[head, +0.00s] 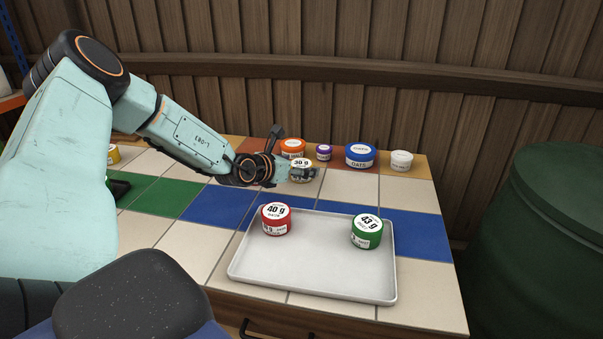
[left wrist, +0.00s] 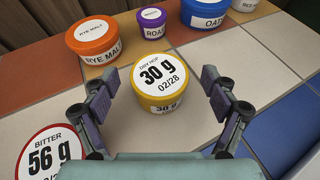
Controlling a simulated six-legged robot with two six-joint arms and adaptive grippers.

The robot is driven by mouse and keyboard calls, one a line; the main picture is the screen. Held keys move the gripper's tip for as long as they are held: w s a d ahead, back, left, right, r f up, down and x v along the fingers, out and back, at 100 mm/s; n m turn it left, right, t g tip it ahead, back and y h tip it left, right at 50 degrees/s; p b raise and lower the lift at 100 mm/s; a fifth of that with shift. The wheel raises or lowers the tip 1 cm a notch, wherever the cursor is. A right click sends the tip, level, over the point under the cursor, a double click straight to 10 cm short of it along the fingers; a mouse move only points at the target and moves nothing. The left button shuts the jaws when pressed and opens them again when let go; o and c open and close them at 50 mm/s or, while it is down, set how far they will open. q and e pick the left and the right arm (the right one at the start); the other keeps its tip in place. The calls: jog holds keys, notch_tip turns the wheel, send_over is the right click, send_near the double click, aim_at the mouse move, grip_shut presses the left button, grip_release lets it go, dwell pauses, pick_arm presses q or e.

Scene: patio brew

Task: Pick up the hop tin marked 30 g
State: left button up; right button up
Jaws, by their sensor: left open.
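The hop tin marked 30 g (left wrist: 160,72) is a yellow tin with a white lid label reading "DRY HOP 30 g 02/28". It stands upright on the tiled table. In the head view the tin (head: 302,162) is partly covered by my left gripper (head: 293,172). In the left wrist view my left gripper (left wrist: 160,84) is open, with one finger on each side of the tin. Gaps show between the fingers and the tin there. My right gripper is not in view.
A tin marked 56 g (left wrist: 50,152) is close by at lower left in the left wrist view. Orange (head: 292,149), purple (head: 323,153), blue (head: 360,156) and white (head: 401,161) tubs stand behind. A grey tray (head: 320,277) holds red (head: 276,220) and green (head: 367,232) tins.

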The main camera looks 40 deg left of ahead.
pick_arm(q)
jog(key=shift+a+f, duration=0.1)
jog(key=shift+a, duration=0.1)
jog(key=shift+c, duration=1.2)
jog(key=shift+w+d, duration=0.1)
jog(key=shift+d, duration=0.2)
jog(key=shift+c, duration=1.4)
jog(key=shift+a, duration=0.2)
jog(key=c, duration=0.5)
jog(key=shift+d, duration=0.15)
jog(key=shift+c, duration=1)
